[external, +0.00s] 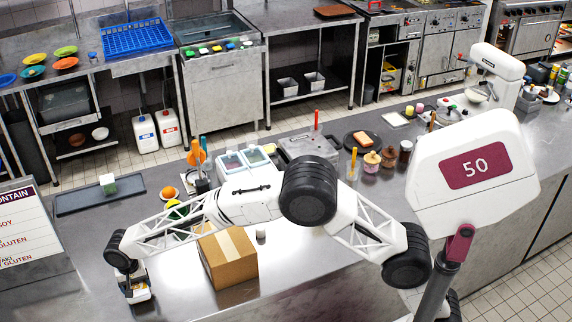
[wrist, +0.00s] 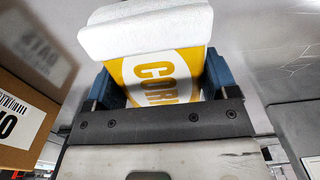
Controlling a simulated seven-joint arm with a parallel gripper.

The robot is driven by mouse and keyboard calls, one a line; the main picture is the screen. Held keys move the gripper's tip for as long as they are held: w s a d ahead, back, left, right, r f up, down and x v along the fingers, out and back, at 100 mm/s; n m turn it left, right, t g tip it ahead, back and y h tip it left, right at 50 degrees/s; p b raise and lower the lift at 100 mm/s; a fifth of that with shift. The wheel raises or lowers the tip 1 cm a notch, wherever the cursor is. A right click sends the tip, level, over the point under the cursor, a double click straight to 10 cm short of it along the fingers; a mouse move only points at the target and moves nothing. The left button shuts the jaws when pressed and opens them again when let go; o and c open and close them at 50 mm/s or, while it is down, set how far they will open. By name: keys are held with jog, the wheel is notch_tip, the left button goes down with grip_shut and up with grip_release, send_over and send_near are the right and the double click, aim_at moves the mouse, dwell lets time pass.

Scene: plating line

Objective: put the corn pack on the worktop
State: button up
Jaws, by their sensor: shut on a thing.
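The corn pack (wrist: 155,75) is yellow with a white end and orange "CORN" lettering. In the wrist view it sits between the two blue fingers of my gripper (wrist: 158,85), which is shut on it. In the external view my gripper (external: 137,284) is at the lower left, over the steel worktop (external: 185,288), left of a cardboard box. The corn pack (external: 139,294) shows there as a small white and yellow patch, partly hidden by the gripper. I cannot tell whether the pack touches the worktop.
The cardboard box (external: 227,260) stands close by; it also shows in the wrist view (wrist: 18,118). A dark tray (external: 75,203) with a small green and white pack (external: 108,184) lies behind. A menu sign (external: 25,240) stands at the left. Steel between gripper and box is bare.

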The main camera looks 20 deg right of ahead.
jog(key=shift+f, duration=1.3)
jog(key=o, duration=1)
jog(key=shift+f, duration=0.15)
notch_tip(320, 180, up, 12)
jog(key=shift+r, duration=0.15)
jog(key=shift+d, duration=0.1)
